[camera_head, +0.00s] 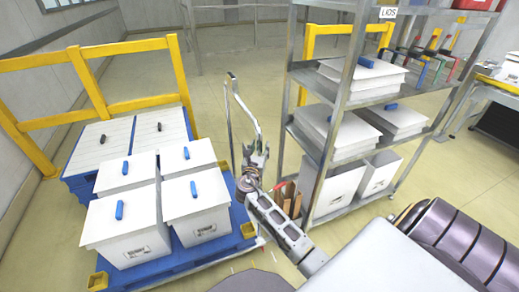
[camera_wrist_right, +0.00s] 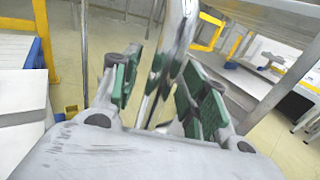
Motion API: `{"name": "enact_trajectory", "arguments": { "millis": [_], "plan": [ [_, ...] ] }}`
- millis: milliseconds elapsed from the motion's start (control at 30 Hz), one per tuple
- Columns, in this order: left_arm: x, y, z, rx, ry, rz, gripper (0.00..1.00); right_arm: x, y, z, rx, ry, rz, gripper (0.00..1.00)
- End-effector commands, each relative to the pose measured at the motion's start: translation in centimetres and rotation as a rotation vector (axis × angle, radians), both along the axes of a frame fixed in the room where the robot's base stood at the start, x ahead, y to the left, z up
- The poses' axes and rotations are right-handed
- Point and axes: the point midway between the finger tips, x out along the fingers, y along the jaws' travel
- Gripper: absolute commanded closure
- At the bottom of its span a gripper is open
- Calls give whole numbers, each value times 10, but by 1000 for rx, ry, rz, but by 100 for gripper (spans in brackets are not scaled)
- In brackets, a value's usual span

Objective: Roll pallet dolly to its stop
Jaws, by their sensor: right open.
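The pallet dolly (camera_head: 238,240) is blue and stands at the lower left in the head view, with several white lidded boxes (camera_head: 128,228) with blue handles on it. A bent metal push handle (camera_head: 246,108) rises at its right side. My right gripper (camera_head: 257,152) is at the handle's lower part. In the right wrist view, my right gripper (camera_wrist_right: 163,88) is open, with green finger pads on both sides of the shiny handle bar (camera_wrist_right: 180,40). Contact between pads and bar cannot be told. My left gripper is not in view. The stop cannot be clearly made out.
A metal shelf rack (camera_head: 325,160) with white boxes stands close to the right of my right arm. Yellow rails (camera_head: 110,107) stand behind another blue pallet (camera_head: 72,170) with flat white lids. Open floor (camera_head: 215,85) lies beyond the handle.

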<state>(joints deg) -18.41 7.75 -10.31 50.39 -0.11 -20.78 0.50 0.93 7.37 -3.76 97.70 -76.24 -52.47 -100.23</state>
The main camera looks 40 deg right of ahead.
Motion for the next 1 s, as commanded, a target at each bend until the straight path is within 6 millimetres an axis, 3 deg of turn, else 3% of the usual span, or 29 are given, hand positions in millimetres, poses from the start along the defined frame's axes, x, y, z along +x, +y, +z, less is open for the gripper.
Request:
{"name": "enact_trajectory", "arguments": {
  "millis": [333,700,1000],
  "plan": [
    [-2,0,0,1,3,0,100,2,-1,0,0,0,1,56],
    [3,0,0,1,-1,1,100,1,-1,0,0,0,1,100],
    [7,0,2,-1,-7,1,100,1,-3,0,-1,1,0,100]
  ]
}}
